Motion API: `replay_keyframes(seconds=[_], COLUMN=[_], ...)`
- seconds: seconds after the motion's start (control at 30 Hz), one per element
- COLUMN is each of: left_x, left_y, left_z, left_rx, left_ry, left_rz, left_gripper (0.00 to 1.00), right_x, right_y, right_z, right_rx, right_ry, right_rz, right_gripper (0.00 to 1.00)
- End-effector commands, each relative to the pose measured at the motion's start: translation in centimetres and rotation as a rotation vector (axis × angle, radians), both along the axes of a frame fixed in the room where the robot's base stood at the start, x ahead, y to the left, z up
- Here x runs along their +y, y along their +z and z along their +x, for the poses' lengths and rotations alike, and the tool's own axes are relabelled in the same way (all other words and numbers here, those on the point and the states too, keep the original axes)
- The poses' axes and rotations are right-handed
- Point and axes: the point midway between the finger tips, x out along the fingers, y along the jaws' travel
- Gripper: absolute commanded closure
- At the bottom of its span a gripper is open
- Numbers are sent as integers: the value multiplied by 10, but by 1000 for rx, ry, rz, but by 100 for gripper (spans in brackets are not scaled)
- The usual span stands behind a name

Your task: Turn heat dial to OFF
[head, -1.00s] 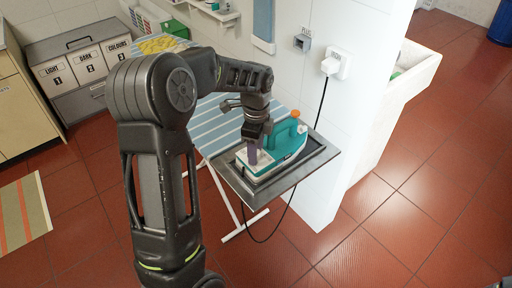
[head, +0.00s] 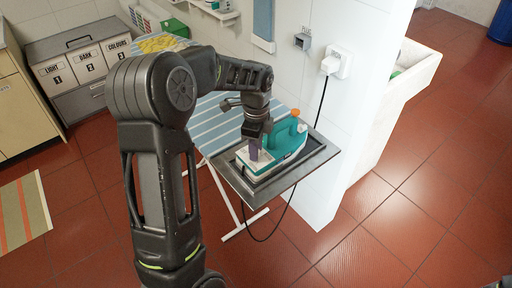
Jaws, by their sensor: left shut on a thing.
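A teal and white iron (head: 288,147) sits on a dark metal tray (head: 318,162) at the end of a striped ironing board (head: 216,124). An orange part (head: 296,112) shows at its top right. My left gripper (head: 254,151) points down over the left part of the iron and is shut on the heat dial, which it mostly hides. The dial's markings are too small to read. My right gripper is not in view.
A dark cord hangs below the tray and another runs up to a white wall plug (head: 336,62). A wall switch (head: 303,41) is beside it. A sorting bin (head: 82,66) stands at the back left.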

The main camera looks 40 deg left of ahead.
Motion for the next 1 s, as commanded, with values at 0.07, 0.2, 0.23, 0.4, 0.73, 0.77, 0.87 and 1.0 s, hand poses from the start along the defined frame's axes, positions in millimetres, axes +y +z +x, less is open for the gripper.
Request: replay_keyframes(seconds=[0.07,0.2,0.23,0.4,0.73,0.77,0.87,1.0], left_x=[0,0,0,0,0,0,0,0], left_y=[0,0,0,0,-1,-1,-1,0], left_z=[0,0,0,1,2,2,2,2], left_rx=[-1,-1,-1,-1,-3,-3,-3,-3], left_ry=[1,12,17,68,284,311,403,536], left_rz=[0,0,0,-1,-1,-1,-1,-1], left_gripper=[100,100,100,100,100,100,100,100], right_x=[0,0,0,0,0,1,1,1], right_y=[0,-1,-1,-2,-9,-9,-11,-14], right_z=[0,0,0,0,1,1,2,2], right_rx=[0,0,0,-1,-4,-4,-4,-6], right_ry=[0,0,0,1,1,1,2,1], right_rz=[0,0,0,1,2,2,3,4], right_gripper=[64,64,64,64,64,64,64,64])
